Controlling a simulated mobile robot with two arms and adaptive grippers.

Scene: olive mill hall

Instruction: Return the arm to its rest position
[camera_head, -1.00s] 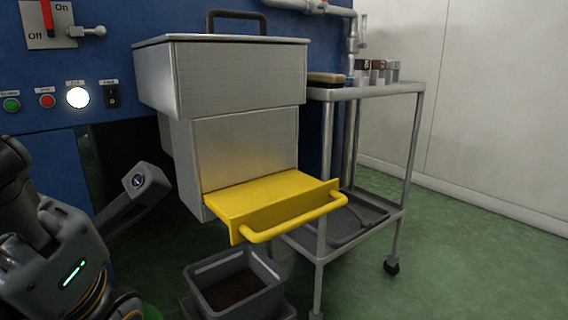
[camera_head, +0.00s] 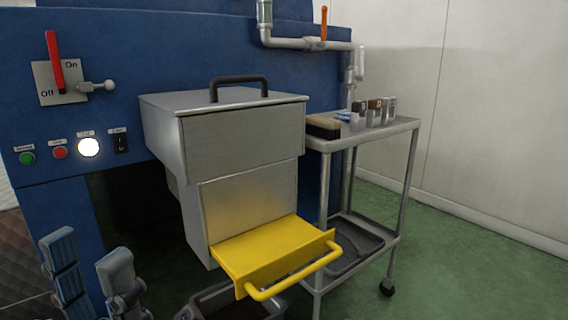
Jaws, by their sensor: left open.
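My left gripper (camera_head: 88,256) is at the lower left, its two pad-lined fingers pointing up and apart, with nothing between them. It stands in front of the blue machine (camera_head: 190,62), below the row of buttons and left of the grey metal box. The rest of the left arm is cut off by the bottom edge. My right gripper is not in view.
A yellow flap with a handle (camera_head: 268,252) juts out below the grey metal box (camera_head: 240,137). A dark bin (camera_head: 205,300) sits beneath it, partly cut off. A wheeled cart (camera_head: 372,136) with a brush and small jars stands right. Green floor is clear at far right.

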